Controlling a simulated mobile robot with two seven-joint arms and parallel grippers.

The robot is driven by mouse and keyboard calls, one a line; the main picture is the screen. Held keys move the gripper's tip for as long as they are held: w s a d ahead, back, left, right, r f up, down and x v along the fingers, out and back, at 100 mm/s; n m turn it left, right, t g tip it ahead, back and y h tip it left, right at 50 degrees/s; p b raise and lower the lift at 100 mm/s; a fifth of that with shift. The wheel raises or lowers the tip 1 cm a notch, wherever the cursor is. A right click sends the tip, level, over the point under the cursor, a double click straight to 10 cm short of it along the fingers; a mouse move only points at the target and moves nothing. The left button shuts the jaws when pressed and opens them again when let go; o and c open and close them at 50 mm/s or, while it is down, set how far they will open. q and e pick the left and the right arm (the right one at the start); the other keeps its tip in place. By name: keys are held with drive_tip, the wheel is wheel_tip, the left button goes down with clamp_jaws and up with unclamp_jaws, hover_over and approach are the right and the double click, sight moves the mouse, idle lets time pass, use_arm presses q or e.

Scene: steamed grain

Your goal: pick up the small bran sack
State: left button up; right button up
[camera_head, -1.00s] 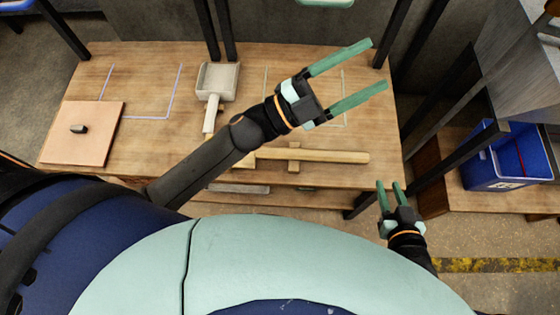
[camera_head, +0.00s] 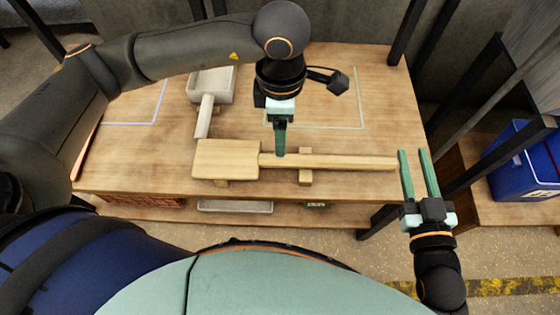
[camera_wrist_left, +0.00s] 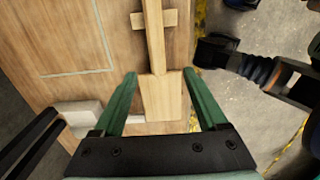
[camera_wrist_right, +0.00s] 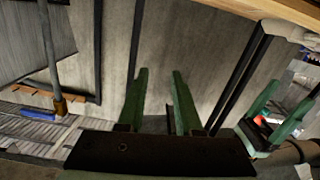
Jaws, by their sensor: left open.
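I see no bran sack in any of the views. My left gripper (camera_head: 280,153) points down over the table, at the inner end of a wooden paddle's (camera_head: 226,158) handle. In the left wrist view, its open fingers (camera_wrist_left: 158,73) stand to either side of the paddle (camera_wrist_left: 162,97), with nothing gripped. Whether they are at the paddle's height I cannot tell. My right gripper (camera_head: 413,152) is open and empty just past the table's right edge, near the handle's end. The right wrist view shows its fingers (camera_wrist_right: 160,72) apart before a grey wall.
A pale scoop (camera_head: 211,87) lies at the back of the wooden table (camera_head: 160,165). A taped outline (camera_head: 358,100) marks the table's right part. Small wooden blocks (camera_head: 305,178) support the paddle. A blue bin (camera_head: 525,165) stands on a low shelf at right, behind dark posts.

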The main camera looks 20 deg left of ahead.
use_arm(q)
drive_tip(key=b, duration=0.1)
hover_over(281, 160)
wheel_tip(281, 160, down, 6)
drive_tip(key=shift+f, duration=0.15)
drive_tip(key=f, duration=0.2)
drive_tip(key=f+b, duration=0.1)
drive_tip(key=f, duration=0.2)
drive_tip(key=shift+w+a+f, duration=0.2)
drive_tip(key=shift+w+f, duration=0.05)
drive_tip(key=shift+f, duration=0.05)
use_arm(e)
drive_tip(key=s+r+n+t+y, duration=0.1)
drive_tip(key=r+n+t+y, duration=0.1)
drive_tip(key=r, duration=0.5)
drive_tip(key=s+a+r+n+t+y, duration=0.1)
drive_tip(key=s+r+n+t+y, duration=0.1)
drive_tip(key=r, duration=0.5)
drive_tip(key=shift+r+t+y, duration=0.3)
drive_tip(key=shift+t+y, duration=0.3)
drive_tip(key=shift+y, duration=0.1)
use_arm(q)
drive_tip(key=shift+c, duration=0.2)
clamp_jaws()
use_arm(e)
drive_tip(key=shift+a, duration=0.1)
use_arm(q)
drive_tip(key=shift+r, duration=0.1)
